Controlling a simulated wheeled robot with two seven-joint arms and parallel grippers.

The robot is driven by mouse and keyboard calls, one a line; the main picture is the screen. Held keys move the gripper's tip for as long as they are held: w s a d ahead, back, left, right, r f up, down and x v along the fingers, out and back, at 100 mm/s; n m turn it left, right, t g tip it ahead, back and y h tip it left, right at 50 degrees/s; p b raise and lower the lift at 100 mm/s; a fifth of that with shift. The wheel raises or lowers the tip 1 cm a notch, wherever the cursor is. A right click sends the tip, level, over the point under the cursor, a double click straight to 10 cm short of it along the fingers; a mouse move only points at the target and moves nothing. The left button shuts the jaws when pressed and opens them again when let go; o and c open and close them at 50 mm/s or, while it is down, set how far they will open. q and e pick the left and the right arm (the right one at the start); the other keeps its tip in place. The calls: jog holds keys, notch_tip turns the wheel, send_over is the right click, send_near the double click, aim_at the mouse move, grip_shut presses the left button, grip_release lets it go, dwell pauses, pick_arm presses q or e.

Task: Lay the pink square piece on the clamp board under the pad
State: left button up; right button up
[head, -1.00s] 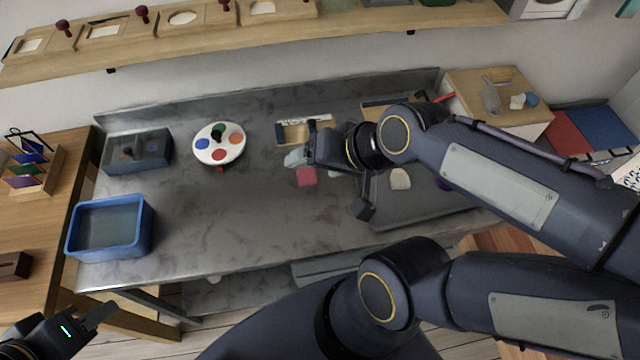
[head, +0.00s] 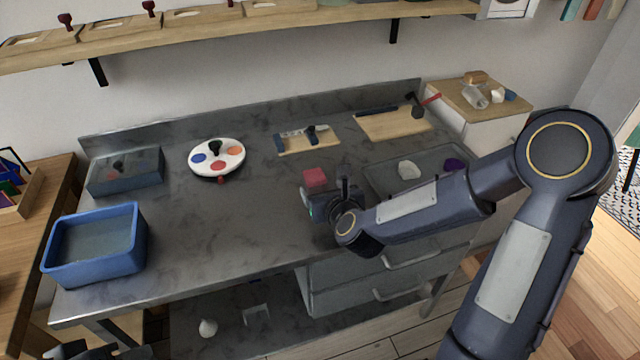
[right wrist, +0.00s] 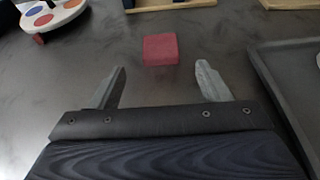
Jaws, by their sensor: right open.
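The pink square piece (head: 315,177) lies flat on the grey worktop; it also shows in the right wrist view (right wrist: 160,49). My right gripper (head: 324,191) is open and empty, low over the worktop just in front of the piece. In the right wrist view its fingers (right wrist: 161,69) are spread wide, with the piece centred just beyond their tips. The pad is too small to make out. Only dark parts of my left gripper (head: 88,350) show at the bottom left.
A second wooden board (head: 308,148) with metal and dark parts lies behind the piece. A grey tray (head: 381,182) holding a whitish piece is to the right. A round paint palette (head: 232,161) and blue basin (head: 139,248) stand left. The worktop between basin and piece is clear.

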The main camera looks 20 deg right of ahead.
aim_at(316, 178)
jog(key=x, duration=0.6)
jog(key=shift+r+p, duration=0.25)
jog(key=shift+p, duration=0.15)
jog(key=c, duration=1.2)
jog(key=shift+r, duration=0.1)
